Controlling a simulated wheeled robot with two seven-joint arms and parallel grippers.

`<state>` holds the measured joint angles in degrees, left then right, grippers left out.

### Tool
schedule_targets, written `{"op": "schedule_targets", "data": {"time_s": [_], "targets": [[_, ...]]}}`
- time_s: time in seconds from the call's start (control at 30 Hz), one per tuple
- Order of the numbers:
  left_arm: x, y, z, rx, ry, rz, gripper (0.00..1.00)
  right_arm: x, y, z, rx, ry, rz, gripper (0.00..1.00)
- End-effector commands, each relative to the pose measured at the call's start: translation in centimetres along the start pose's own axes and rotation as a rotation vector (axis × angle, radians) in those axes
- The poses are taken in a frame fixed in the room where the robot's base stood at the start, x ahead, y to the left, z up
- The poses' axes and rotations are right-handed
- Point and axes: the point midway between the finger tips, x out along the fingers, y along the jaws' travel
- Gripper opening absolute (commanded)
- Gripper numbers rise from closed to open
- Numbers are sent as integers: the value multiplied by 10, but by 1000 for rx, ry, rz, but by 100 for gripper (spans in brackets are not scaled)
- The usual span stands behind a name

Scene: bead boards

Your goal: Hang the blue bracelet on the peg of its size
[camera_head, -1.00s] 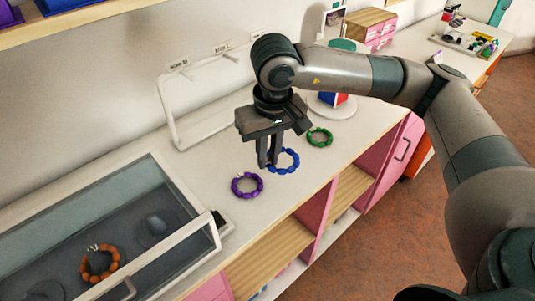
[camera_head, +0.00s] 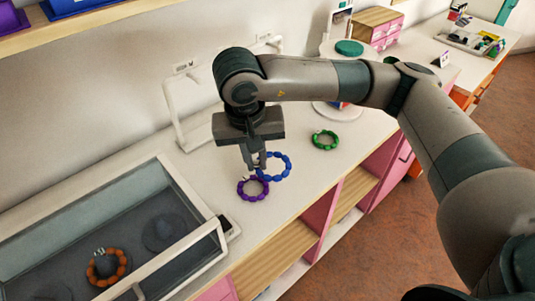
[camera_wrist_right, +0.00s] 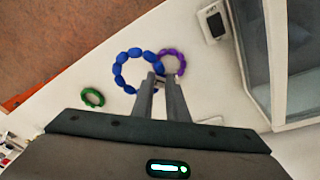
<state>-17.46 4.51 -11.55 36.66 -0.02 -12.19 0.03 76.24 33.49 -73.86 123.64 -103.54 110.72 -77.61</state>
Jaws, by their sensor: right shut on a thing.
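The blue bracelet (camera_head: 286,165) is a ring of blue beads, pinched at one side by my right gripper (camera_head: 256,164). In the right wrist view the blue bracelet (camera_wrist_right: 121,70) sticks out from between the closed fingertips (camera_wrist_right: 157,82) and looks larger than the other bracelets. A white rack (camera_head: 181,110) with small labelled pegs stands against the wall. My right arm and gripper hide much of its bar and pegs, so the peg sizes cannot be read. My left gripper is not in view.
A purple bracelet (camera_head: 252,197) lies on the counter just below the blue one in the picture. A green bracelet (camera_head: 325,140) lies to the right. A glass-topped case (camera_head: 150,207) holding an orange bracelet (camera_head: 106,268) stands at the left.

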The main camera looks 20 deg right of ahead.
Motion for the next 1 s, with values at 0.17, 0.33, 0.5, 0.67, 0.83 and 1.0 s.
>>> {"op": "schedule_targets", "data": {"time_s": [0.17, 0.33, 0.5, 0.67, 0.83, 1.0], "targets": [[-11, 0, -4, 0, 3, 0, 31, -10, -29, 1, 175, 16, 98, 0], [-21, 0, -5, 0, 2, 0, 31, -21, -57, 0, 417, 11, 239, 0], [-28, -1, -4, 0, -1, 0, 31, -28, -76, -3, 641, -20, 369, 0], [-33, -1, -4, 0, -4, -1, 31, -34, -88, -6, 821, -64, 476, 0], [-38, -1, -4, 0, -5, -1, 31, -40, -98, -11, 1015, -128, 590, 0], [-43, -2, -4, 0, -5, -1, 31, -47, -107, -17, 1219, -212, 704, 0]]}}
